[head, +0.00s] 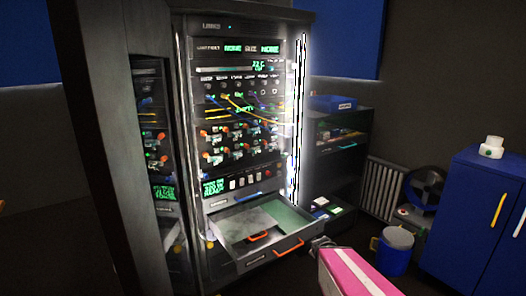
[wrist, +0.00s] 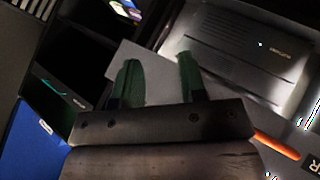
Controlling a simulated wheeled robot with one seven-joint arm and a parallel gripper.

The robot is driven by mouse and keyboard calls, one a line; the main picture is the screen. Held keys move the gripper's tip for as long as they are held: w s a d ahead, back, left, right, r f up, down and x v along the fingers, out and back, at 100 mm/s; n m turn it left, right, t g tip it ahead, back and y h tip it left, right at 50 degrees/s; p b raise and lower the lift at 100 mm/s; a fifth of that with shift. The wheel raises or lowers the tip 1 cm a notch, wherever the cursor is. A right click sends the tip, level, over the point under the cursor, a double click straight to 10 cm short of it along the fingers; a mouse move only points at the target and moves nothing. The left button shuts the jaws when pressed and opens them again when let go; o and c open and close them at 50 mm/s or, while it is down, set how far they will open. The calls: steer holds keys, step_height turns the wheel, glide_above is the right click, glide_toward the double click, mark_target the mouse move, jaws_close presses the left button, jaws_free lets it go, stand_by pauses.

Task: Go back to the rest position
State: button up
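My gripper (wrist: 156,68) shows in the wrist view with two green fingers spread apart and nothing between them. In the head view, my pink arm enters at the bottom, and its grey end (head: 322,243) is just right of the open drawer's front. The tall rack cabinet (head: 188,110) stands at the centre left with its glass door swung open. Its lower drawer (head: 277,252) is pulled out and has an orange handle on the front. The orange handle (wrist: 277,146) also shows in the wrist view, beside the gripper and apart from the fingers.
A dark shelf (head: 340,140) with a blue box (head: 333,103) on top stands right of the rack. A radiator (head: 382,187), a blue bucket (head: 394,250) and a blue cabinet (head: 470,215) with a white jar (head: 491,147) are further right. The cabinet door (head: 100,130) juts out at left.

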steer(key=s+a+r+m+g+y, duration=0.2)
steer(key=s+a+r+m+g, duration=0.2)
steer(key=s+m+g, duration=0.3)
steer(key=shift+s+a+m+g, duration=0.4)
steer(key=shift+s+a+g, duration=0.4)
steer(key=shift+s+g, duration=0.35)
